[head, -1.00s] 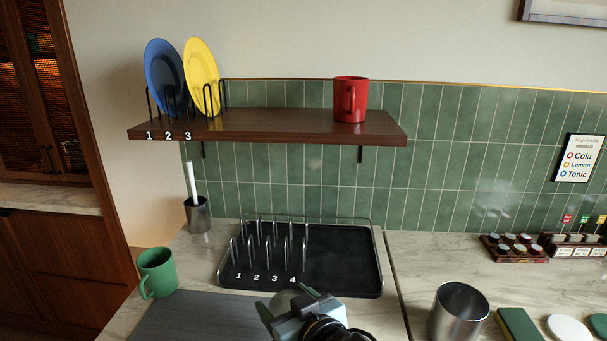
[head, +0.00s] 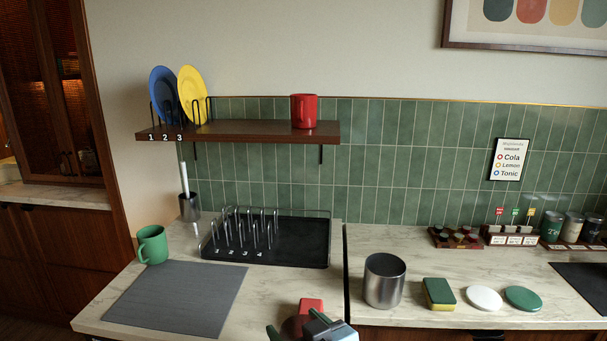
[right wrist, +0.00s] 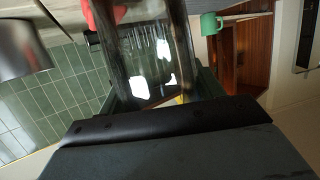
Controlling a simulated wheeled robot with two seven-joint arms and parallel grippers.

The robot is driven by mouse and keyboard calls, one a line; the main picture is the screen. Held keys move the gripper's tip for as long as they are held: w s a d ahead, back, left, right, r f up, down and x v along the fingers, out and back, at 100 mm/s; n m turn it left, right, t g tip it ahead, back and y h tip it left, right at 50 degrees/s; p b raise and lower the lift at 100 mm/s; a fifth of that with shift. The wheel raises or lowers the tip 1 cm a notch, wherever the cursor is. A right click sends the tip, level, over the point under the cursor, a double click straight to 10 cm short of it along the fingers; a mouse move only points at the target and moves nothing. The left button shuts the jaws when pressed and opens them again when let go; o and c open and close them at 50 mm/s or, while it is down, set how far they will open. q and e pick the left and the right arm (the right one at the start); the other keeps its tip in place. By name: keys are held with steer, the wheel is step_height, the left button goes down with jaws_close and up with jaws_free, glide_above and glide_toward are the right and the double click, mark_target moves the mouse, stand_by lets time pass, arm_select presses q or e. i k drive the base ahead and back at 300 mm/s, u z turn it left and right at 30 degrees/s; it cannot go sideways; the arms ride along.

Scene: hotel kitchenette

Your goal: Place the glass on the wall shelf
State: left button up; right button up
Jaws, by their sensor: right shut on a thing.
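The wall shelf (head: 250,132) is a dark wooden board on the green tiles. It holds a blue plate (head: 160,92) and a yellow plate (head: 193,92) in a numbered wire rack at its left, and a red mug (head: 303,111) near its right end. My right gripper (head: 312,332) is at the bottom edge of the head view, well below the shelf. In the right wrist view, it is shut on a clear glass (right wrist: 148,55), seen close up between the fingers. My left gripper is not in view.
A black drying rack (head: 290,243), a green mug (head: 152,245) and a grey mat (head: 175,298) are on the left counter. A metal cup (head: 385,281), a sponge (head: 439,294) and coasters (head: 484,298) are at right. The shelf is bare between yellow plate and red mug.

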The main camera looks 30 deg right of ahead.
mark_target(272, 130)
steer(key=z, duration=0.75)
steer(key=i, duration=0.25)
